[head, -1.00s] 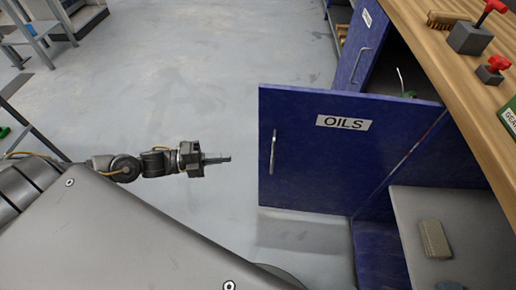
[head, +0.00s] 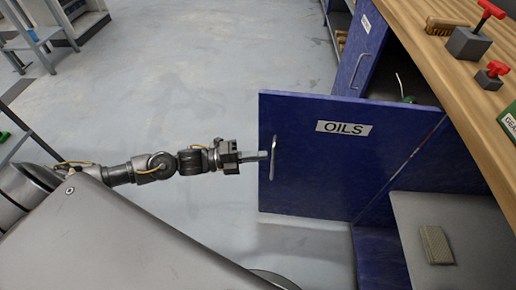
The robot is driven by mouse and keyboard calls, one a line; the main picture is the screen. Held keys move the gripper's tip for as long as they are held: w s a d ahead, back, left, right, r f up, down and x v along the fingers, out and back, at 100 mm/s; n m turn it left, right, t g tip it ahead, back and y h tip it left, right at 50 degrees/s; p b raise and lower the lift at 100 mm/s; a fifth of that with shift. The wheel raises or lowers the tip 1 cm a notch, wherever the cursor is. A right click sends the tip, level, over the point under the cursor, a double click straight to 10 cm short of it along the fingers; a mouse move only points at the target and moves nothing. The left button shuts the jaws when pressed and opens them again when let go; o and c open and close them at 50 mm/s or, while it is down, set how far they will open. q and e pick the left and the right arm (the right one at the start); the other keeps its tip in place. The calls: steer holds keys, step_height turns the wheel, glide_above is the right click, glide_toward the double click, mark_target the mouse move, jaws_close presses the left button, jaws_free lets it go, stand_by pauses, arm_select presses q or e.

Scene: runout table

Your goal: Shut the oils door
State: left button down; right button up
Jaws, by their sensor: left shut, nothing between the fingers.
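The blue oils door (head: 315,175) stands swung open, out from the cabinet under the bench. My right gripper is not in view.
A grey shelf (head: 410,225) with a ribbed block (head: 436,245) lies at lower right. Open floor is left of the door.

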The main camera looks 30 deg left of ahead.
arm_select(q)
steer(key=shift+w+a, duration=0.25)
steer(key=shift+w, duration=0.35)
steer(key=shift+w+a, duration=0.2)
steer(key=shift+w, duration=0.4)
steer(key=shift+w+a+f, duration=0.1)
steer(key=shift+w+a, duration=0.05)
